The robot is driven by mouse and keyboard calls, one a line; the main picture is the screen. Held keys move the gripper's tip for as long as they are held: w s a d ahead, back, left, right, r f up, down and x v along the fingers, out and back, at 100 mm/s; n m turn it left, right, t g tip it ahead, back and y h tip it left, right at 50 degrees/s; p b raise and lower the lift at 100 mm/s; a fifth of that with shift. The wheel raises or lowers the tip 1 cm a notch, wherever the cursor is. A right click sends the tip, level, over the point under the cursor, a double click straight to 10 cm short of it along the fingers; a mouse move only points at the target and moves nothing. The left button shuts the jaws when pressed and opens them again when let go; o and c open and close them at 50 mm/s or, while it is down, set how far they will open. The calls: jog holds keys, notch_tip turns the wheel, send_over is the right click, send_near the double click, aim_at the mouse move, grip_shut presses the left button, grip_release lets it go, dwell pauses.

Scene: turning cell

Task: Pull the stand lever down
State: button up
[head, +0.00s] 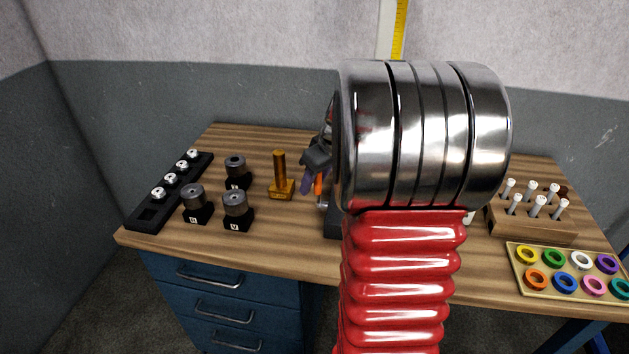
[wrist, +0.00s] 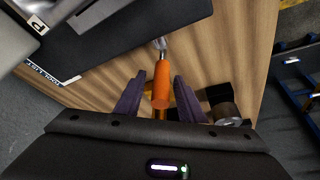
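The stand lever (wrist: 162,88) is an orange handle on a metal shank, lying over the wood top in the wrist view. A sliver of its orange handle (head: 319,185) shows in the head view. My gripper (wrist: 159,77) is open, with one purple finger on each side of the handle and a visible gap on both sides. In the head view, my gripper (head: 309,177) is partly hidden behind my arm. The dark stand (head: 332,223) is mostly hidden there by my arm. A dark, labelled body (wrist: 85,50) is left of the lever in the wrist view.
A brass-coloured post (head: 280,180) stands just left of my gripper. Several black blocks with grey cylinders (head: 235,205) and a black rack (head: 145,218) are farther left. A wooden pin block (head: 530,226) and a tray of coloured rings (head: 512,270) are at right.

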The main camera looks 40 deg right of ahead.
jog(key=shift+c, duration=0.6)
grip_shut()
jog(key=shift+d, duration=0.1)
